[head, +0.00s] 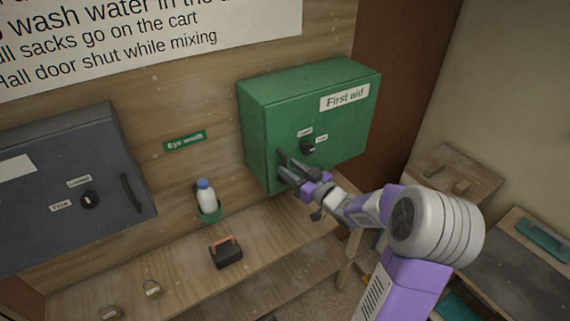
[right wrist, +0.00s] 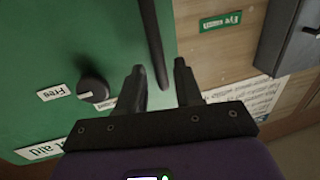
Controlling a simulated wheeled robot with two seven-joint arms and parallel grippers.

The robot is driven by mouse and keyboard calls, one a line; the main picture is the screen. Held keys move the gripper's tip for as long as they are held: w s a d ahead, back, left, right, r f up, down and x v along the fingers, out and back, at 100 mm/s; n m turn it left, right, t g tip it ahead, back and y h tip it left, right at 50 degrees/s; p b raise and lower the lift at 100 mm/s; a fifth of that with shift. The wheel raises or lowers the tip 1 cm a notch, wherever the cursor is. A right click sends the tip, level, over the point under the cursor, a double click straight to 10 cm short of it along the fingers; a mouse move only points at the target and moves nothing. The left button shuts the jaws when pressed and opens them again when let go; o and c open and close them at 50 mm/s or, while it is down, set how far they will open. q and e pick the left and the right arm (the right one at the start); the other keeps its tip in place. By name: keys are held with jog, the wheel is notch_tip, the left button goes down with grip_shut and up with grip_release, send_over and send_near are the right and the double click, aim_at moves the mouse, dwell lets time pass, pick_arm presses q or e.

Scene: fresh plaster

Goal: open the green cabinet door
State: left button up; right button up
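The green cabinet (head: 290,115), labelled "First aid", hangs on the wooden wall with its door shut. Its dark bar handle (right wrist: 153,40) is near the door's left edge in the head view. A dark knob (head: 308,148) sits between two small labels; in the right wrist view the knob (right wrist: 93,90) has its pale mark towards the "Free" label (right wrist: 54,92). My right gripper (right wrist: 160,85) is open, fingers on either side of the handle's line, near its end. I cannot tell whether they touch it. In the head view the gripper (head: 287,170) partly hides the handle. My left gripper is not in view.
A grey cabinet (head: 65,180) with its own knob and handle is at left. A bottle (head: 206,196) stands in a green holder under the "Eye wash" sign (head: 185,141). A wooden box (head: 452,180) is at right.

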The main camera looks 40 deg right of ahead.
jog(key=shift+w+a, duration=0.15)
jog(key=shift+w, duration=1.25)
grip_shut()
